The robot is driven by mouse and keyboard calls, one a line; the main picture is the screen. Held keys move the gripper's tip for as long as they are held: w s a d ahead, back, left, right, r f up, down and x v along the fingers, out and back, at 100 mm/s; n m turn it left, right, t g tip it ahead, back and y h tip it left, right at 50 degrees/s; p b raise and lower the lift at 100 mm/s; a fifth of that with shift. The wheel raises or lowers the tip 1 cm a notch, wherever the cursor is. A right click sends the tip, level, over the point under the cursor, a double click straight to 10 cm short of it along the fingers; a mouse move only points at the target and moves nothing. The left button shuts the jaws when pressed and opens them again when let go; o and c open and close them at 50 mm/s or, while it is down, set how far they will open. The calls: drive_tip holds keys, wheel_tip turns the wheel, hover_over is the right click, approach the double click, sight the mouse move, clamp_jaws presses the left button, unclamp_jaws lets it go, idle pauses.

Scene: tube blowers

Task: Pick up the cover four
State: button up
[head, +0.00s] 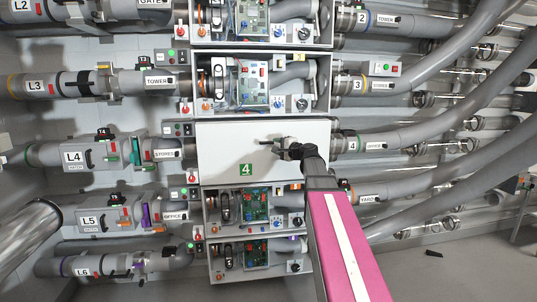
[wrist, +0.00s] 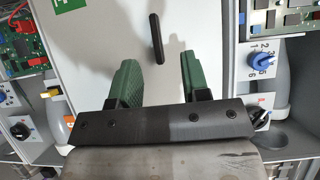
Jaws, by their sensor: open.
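Cover four (head: 222,145) is a white rectangular panel with a green "4" label (head: 246,170), closed over the middle unit in the head view. In the wrist view the cover (wrist: 108,48) fills the middle and shows a dark bar handle (wrist: 156,38). The corner of its green label shows at the top left there. My gripper (head: 280,147) is in front of the cover, right of its centre. In the wrist view its green fingers (wrist: 158,68) are open and empty. The handle lies just beyond the fingertips, lined up between them. I see no contact with it.
Uncovered units with circuit boards sit above (head: 254,85) and below (head: 255,206) the cover. Grey pipes (head: 440,130) run in on both sides. In the wrist view a blue knob (wrist: 262,60) and a circuit board (wrist: 35,30) flank the cover.

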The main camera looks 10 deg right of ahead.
sight(266, 143)
drive_tip(key=x, duration=0.4)
drive_tip(key=d+x, duration=0.1)
drive_tip(key=x, duration=0.1)
drive_tip(key=shift+w+a+f, duration=0.2)
drive_tip(key=shift+w+f, duration=0.15)
drive_tip(key=shift+w, duration=0.25)
drive_tip(key=shift+w+a, duration=0.25)
drive_tip(key=shift+w, duration=0.1)
clamp_jaws()
idle(0.6)
